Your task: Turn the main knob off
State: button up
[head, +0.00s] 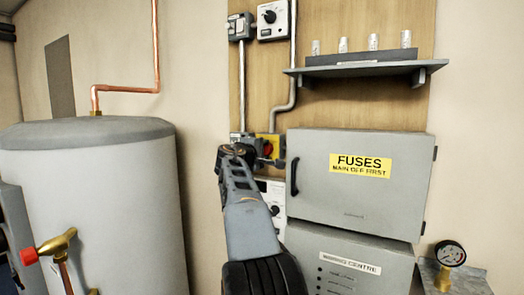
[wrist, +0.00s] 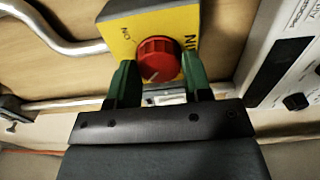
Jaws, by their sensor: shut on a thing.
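The main knob (wrist: 158,58) is red and round with a ribbed edge, mounted on a yellow plate (wrist: 124,22) with dark lettering, partly legible as ON. In the head view the red knob (head: 268,149) shows just right of my gripper (head: 246,155), partly hidden behind it. In the wrist view the green-tipped fingers of my gripper (wrist: 159,66) stand on either side of the knob, closed on it. A pale mark shows on the knob's face, pointing toward the lower left of the wrist view.
A grey fuse box (head: 385,190) with a dark handle is close on the right. A shelf (head: 365,68) with several small cylinders is above it. A grey conduit (head: 290,75) runs down to the switch. A large pale tank (head: 95,210) stands left.

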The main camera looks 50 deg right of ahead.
dwell(0.4)
jog(key=o, duration=0.9)
jog(key=b+v, duration=0.5)
jog(key=v, duration=0.9)
jog(key=shift+d, duration=0.1)
